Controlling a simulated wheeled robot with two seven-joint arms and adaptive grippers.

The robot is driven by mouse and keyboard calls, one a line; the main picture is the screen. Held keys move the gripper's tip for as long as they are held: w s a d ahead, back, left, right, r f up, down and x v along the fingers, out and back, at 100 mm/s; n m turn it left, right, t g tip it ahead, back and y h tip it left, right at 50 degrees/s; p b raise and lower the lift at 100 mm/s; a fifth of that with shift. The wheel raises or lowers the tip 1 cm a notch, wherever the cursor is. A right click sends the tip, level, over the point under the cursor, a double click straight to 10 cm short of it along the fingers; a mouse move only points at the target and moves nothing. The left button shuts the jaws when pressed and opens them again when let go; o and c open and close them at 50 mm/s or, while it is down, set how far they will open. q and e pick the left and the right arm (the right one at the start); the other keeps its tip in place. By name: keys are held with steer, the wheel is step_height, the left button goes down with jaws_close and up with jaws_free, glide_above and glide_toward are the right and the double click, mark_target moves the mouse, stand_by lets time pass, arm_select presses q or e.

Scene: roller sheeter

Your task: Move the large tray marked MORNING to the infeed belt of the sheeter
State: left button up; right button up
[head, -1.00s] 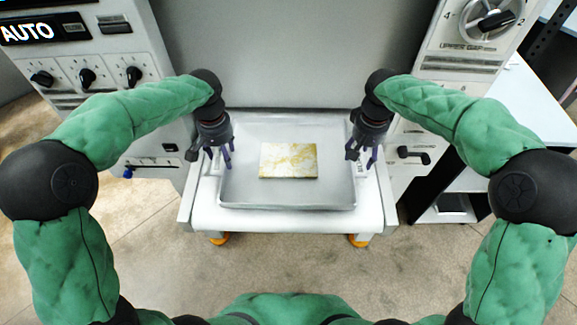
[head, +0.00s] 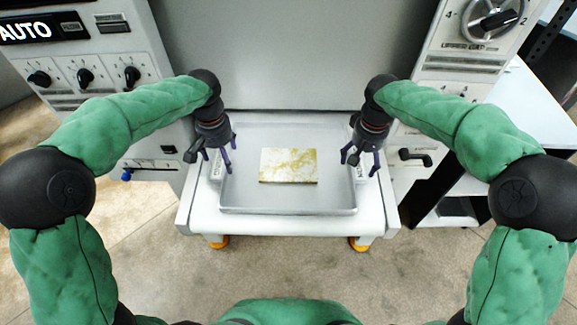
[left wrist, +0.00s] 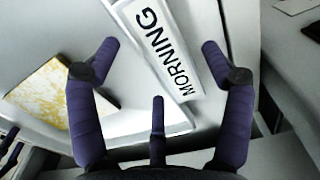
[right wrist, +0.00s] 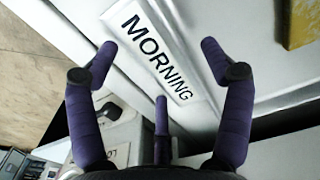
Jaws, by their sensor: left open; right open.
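The large grey metal tray (head: 288,211) lies flat on a white bed (head: 285,223) against the machine front, seemingly the infeed belt. A yellow-and-white marbled slab (head: 288,166) lies in the tray. MORNING labels show at the tray's sides in the left wrist view (left wrist: 160,50) and right wrist view (right wrist: 155,58). My left gripper (head: 215,158) is open and empty above the tray's left side, fingers spread around the label in its wrist view. My right gripper (head: 360,160) is open and empty above the right side in the same way. Neither appears to grip the rim.
A control panel with black knobs (head: 85,77) stands at left, and another with a large dial (head: 497,20) at right. A black handle (head: 415,157) juts out right of the bed. A white table (head: 520,120) stands farther right. The floor in front is clear.

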steer(key=shift+r, duration=0.6)
arm_select(q)
step_height(320, 180, up, 11)
steer(key=shift+f, duration=0.15)
arm_select(e)
step_height(320, 180, up, 11)
stand_by(0.4)
